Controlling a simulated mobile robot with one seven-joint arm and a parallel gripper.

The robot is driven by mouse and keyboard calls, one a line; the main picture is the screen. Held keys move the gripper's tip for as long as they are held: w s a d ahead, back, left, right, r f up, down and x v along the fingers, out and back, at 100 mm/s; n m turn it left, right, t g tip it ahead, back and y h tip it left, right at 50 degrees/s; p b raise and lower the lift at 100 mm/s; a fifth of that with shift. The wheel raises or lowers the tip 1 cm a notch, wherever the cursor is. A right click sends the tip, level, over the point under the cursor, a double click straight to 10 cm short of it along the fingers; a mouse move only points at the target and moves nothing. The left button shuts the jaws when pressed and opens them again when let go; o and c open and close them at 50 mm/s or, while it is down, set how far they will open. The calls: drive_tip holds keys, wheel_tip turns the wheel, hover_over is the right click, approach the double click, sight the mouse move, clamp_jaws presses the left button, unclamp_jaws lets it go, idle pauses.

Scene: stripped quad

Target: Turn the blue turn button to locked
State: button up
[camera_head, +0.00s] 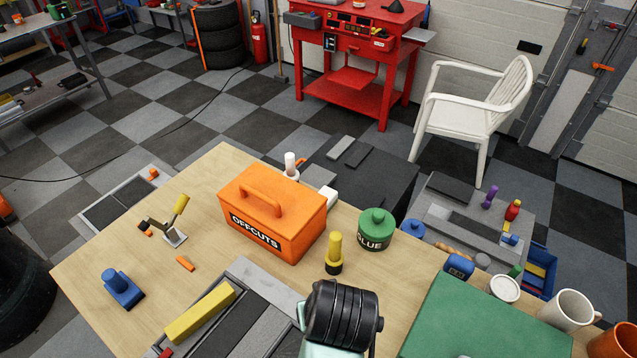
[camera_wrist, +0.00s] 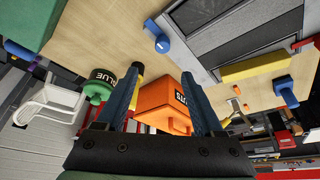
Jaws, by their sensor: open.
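My gripper (camera_wrist: 161,72) is open in the wrist view, its two dark blue fingers apart with nothing held between them. A round blue knob (camera_wrist: 162,45) with a small white part lies just beyond the fingertips, on the wooden table beside a grey panel; in the head view my arm seems to cover that spot. A second blue piece, a block with an upright knob (camera_head: 121,288), stands at the table's left front; it also seems to show at the right of the wrist view (camera_wrist: 287,90). I cannot tell for sure which is the turn button, nor read any locked marking.
A yellow bar (camera_head: 200,312) lies on the grey panel (camera_head: 262,285). A green case (camera_head: 478,322) is at right.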

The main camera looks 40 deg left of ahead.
drive_tip(key=x, duration=0.8)
drive_tip(key=p+x, duration=0.1)
drive_tip(key=x, duration=0.3)
drive_tip(key=shift+s+f, duration=0.25)
drive_tip(key=shift+f, duration=0.25)
clamp_jaws()
